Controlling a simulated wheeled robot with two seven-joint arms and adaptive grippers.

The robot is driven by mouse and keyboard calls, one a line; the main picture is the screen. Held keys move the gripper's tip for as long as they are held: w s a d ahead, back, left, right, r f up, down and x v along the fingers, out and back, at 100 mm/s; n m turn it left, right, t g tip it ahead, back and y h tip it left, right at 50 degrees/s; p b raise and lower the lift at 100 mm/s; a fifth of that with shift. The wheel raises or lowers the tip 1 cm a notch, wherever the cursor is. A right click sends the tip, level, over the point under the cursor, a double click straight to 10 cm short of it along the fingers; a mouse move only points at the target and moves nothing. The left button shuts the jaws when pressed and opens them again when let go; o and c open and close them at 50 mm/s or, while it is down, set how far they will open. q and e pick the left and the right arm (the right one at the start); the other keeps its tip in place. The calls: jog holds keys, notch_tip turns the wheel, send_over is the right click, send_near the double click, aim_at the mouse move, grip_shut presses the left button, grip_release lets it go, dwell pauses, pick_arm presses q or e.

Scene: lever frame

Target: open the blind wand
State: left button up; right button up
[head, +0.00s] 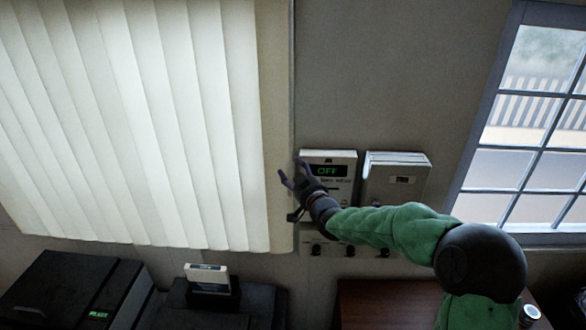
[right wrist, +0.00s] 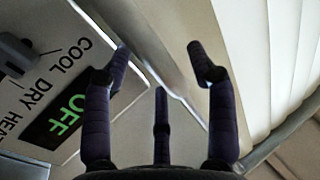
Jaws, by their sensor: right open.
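The vertical blind (head: 180,120) hangs at the left of the head view, its pale slats closed side by side. My right gripper (head: 290,172) is at this edge, low down, fingers spread and pointing up-left. In the right wrist view the right gripper (right wrist: 160,70) is open, with nothing visible held between its fingers. The slats (right wrist: 285,50) show to the right there, and a grey rod (right wrist: 285,132) crosses the lower right. My left gripper is out of view.
A control panel (head: 344,157) reading OFF is on the wall just right of the gripper, with a second box (head: 395,181) beside it. Knobs (head: 350,250) sit below. A window (head: 530,120) is at right. Dark machines (head: 70,290) and a wooden surface (head: 390,302) lie below.

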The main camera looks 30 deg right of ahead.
jog(key=shift+w, duration=0.45)
grip_shut()
jog(key=shift+a, duration=0.1)
